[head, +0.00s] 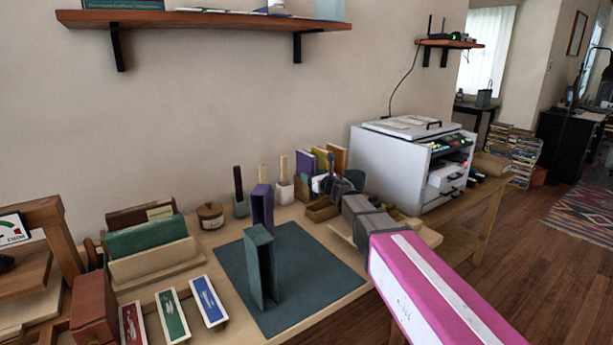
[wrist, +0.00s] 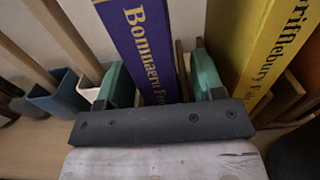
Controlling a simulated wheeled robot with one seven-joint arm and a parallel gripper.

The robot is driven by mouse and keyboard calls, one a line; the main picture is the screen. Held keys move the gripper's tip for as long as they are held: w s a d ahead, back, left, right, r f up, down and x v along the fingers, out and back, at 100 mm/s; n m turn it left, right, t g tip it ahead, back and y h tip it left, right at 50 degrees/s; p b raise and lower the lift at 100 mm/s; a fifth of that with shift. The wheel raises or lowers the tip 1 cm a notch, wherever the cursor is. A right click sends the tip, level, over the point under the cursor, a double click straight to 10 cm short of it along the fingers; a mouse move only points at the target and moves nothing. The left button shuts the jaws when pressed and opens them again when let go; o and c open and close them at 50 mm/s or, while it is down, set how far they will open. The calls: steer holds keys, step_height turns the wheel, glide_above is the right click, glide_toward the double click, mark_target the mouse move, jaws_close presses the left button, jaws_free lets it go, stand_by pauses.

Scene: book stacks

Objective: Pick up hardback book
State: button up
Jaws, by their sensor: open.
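A purple hardback book (wrist: 143,42) with gold spine lettering stands upright in the wrist view. It also shows in the head view (head: 304,162), at the back of the table. My gripper (wrist: 161,78) is open, with one green fingertip on each side of the purple spine. A gap shows between the spine and the right fingertip; the left fingertip is close to the spine. I cannot tell how deep the fingers reach. A yellow book (wrist: 243,42) stands just right of the right fingertip. In the head view my gripper (head: 328,178) partly hides the book row.
An orange-brown book (head: 338,155) stands at the row's right end. White and blue-grey holders (head: 284,191) with upright sticks stand left of the row. A grey machine (head: 395,165) stands to the right. A dark mat (head: 310,270) with upright covers lies in front.

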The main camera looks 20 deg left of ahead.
steer(key=shift+w+a, duration=0.3)
steer(key=shift+a, duration=0.1)
jaws_close()
steer(key=shift+r, duration=0.1)
